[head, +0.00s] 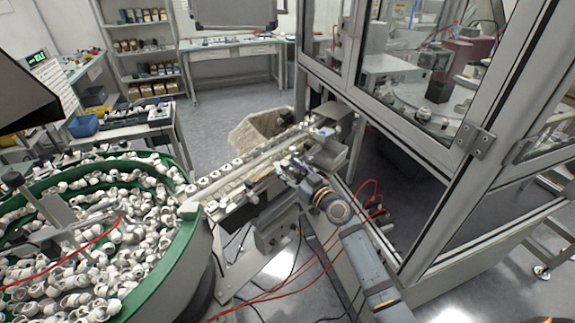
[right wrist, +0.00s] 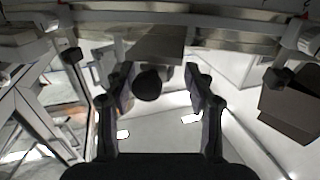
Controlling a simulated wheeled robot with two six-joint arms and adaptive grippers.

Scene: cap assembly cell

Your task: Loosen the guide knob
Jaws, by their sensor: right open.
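A round black knob (right wrist: 148,84) shows in the right wrist view, under the guide rail. It lies in the picture between the two fingers of my right gripper (right wrist: 160,78), nearer the left finger. The fingers are apart, and a gap shows on both sides of the knob. I cannot tell how deep it sits between them. In the head view my right gripper (head: 287,168) is at the side of the feed track (head: 235,178), and the knob is not clear there. My left gripper is not in view.
A green-rimmed bowl (head: 180,259) full of white caps stands at left. The glazed machine enclosure (head: 440,160) is close on the right of my arm. Dark clamps (right wrist: 72,56) sit beside the fingers in the wrist view. Red hoses (head: 300,284) hang below the track.

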